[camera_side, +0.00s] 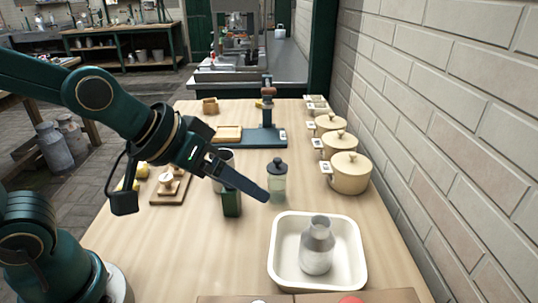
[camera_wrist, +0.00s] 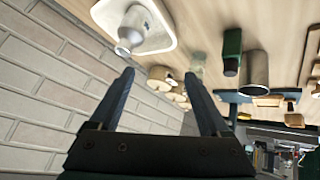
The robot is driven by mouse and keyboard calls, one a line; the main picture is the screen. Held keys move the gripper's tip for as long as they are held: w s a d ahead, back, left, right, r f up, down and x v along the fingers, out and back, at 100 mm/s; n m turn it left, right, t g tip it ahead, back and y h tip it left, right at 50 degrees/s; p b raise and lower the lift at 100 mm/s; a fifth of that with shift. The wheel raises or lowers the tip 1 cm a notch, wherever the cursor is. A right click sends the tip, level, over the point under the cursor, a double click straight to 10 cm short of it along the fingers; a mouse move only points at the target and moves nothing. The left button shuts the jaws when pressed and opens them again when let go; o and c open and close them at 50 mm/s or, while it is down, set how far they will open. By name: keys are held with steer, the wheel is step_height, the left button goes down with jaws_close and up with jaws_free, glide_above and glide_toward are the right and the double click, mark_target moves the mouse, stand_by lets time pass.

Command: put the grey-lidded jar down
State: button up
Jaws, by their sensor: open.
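The grey-lidded jar (camera_side: 278,184) is a pale, see-through jar with a dark grey knobbed lid. In the side view it stands upright on the wooden table, right of the dark green container. My gripper (camera_side: 262,195) reaches in from the left, and its finger tip overlaps the jar's lower left in the picture; I cannot tell whether they touch. In the wrist view my gripper (camera_wrist: 160,76) is open, with nothing between its fingers. The jar (camera_wrist: 198,65) shows faintly beyond the right fingertip, outside the gap.
A white tray (camera_side: 279,268) holding a metal milk can (camera_side: 317,250) stands in front. The dark green container (camera_side: 231,204) and a grey cup (camera_side: 226,155) are close to my gripper. Several cream lidded pots (camera_side: 349,175) line the brick wall at right. Table at front left is clear.

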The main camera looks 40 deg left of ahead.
steer(key=s+a+g+y, duration=0.2)
steer(key=s+a, duration=0.4)
steer(key=s, duration=0.3)
steer(key=shift+m, duration=0.4)
